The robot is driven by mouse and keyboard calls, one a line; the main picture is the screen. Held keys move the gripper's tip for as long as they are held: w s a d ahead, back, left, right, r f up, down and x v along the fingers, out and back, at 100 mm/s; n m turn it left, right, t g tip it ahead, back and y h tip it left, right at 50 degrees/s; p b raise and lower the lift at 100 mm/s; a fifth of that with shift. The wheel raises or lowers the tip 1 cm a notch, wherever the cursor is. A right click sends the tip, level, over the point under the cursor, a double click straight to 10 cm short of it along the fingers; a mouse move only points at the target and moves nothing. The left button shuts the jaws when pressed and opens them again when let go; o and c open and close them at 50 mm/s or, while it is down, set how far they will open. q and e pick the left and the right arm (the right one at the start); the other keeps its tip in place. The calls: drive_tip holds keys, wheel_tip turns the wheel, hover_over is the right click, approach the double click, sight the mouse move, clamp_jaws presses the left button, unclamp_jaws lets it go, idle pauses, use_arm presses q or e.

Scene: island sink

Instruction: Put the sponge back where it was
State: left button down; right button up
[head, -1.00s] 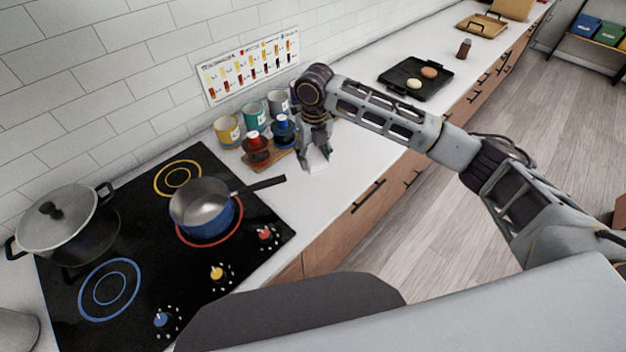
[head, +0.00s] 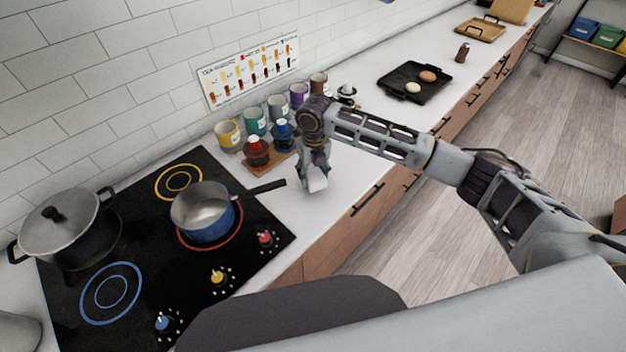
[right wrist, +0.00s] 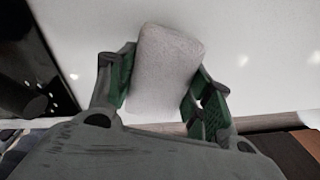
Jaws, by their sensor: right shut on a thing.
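My right gripper (head: 316,182) is over the white counter, to the right of the stove. It is shut on a pale, whitish block, the sponge (head: 318,183). In the right wrist view the sponge (right wrist: 165,68) sits between the two green-padded fingers of the gripper (right wrist: 160,90), tilted a little. The white counter shows behind it; I cannot tell exactly how high it is held. My left gripper is not in view.
The black stove (head: 140,290) holds a blue saucepan (head: 205,215) and a large lidded pot (head: 65,230). A wooden board (head: 268,164) with red and blue bottles is left of my gripper. Coloured cans (head: 229,135) line the wall. A black tray (head: 415,82) lies farther along.

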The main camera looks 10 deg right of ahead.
sight(313, 180)
drive_tip(key=shift+f, duration=1.85)
drive_tip(key=o, duration=1)
drive_tip(key=shift+f, duration=0.1)
drive_tip(key=shift+s+r+b, duration=0.1)
drive_tip(key=shift+r+b, duration=0.6)
drive_tip(key=shift+r, duration=5.45)
